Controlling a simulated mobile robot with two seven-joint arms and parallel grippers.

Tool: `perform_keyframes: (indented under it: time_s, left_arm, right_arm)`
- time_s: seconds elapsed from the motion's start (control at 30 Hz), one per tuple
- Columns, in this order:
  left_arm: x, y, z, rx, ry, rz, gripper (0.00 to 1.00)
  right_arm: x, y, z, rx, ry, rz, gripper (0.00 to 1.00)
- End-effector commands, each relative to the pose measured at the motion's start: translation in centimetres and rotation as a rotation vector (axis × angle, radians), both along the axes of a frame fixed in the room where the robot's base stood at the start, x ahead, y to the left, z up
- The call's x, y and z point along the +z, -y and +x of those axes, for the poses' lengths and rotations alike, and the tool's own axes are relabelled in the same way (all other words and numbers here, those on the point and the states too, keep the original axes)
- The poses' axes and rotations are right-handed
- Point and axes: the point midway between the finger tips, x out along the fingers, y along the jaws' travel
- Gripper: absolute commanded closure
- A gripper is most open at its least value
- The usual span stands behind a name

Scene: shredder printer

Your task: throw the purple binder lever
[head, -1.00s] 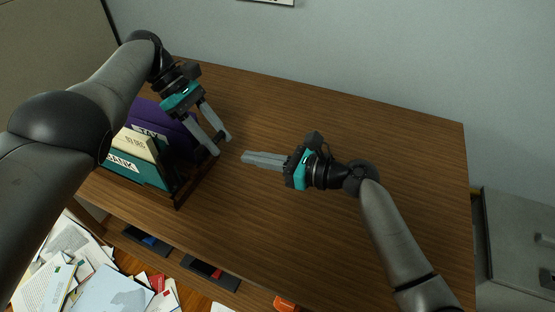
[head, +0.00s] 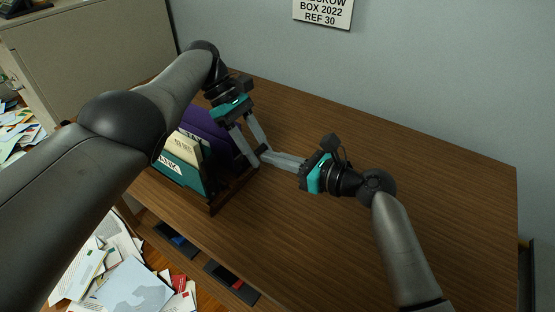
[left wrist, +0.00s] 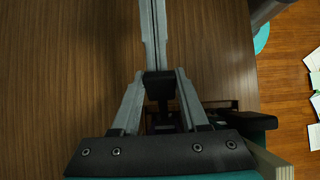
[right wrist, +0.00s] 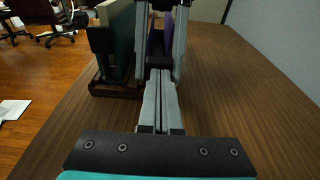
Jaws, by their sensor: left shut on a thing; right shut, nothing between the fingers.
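The purple binder (head: 203,124) stands in a dark rack (head: 212,209) on the wooden desk, partly hidden behind other binders and my left arm. A purple strip of it shows in the right wrist view (right wrist: 168,35). My left gripper (head: 259,160) is just right of the rack, pointing down. Its fingers are shut on a small dark piece (left wrist: 159,85), also seen in the right wrist view (right wrist: 160,62). I cannot tell whether this is the binder's lever. My right gripper (head: 263,156) is shut and empty, its tips at or close to the dark piece.
A teal binder (head: 180,172) and a cream one (head: 187,148) share the rack. The desk (head: 400,150) is clear to the right and behind. Papers (head: 130,280) lie on the floor. A wall sign (head: 323,13) hangs behind.

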Motion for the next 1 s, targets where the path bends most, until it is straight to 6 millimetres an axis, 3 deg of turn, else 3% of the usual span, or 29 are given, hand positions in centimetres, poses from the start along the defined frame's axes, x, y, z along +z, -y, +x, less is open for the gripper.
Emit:
perform_keyframes:
  time_s: [0.17,0.2,0.43,0.77,1.0]
  left_arm:
    - [-0.3,0.7,-0.6,-0.015,-0.016,-0.010,1.00]
    - [-0.3,0.8,-0.6,-0.017,-0.016,-0.011,0.51]
    - [-0.2,0.6,-0.4,-0.013,-0.012,-0.008,0.26]
    - [0.0,0.5,-0.3,-0.009,-0.010,-0.007,0.25]
    - [1.5,0.5,-0.3,-0.012,-0.008,-0.009,0.25]
  right_arm:
    - [1.0,-0.5,0.2,0.002,0.018,0.019,1.00]
    - [1.1,-0.5,0.2,0.001,0.019,0.020,1.00]
    - [0.8,-0.4,0.2,0.001,0.015,0.015,1.00]
    - [0.6,-0.3,0.1,0.001,0.011,0.012,1.00]
    - [0.5,-0.3,0.1,0.001,0.011,0.011,1.00]
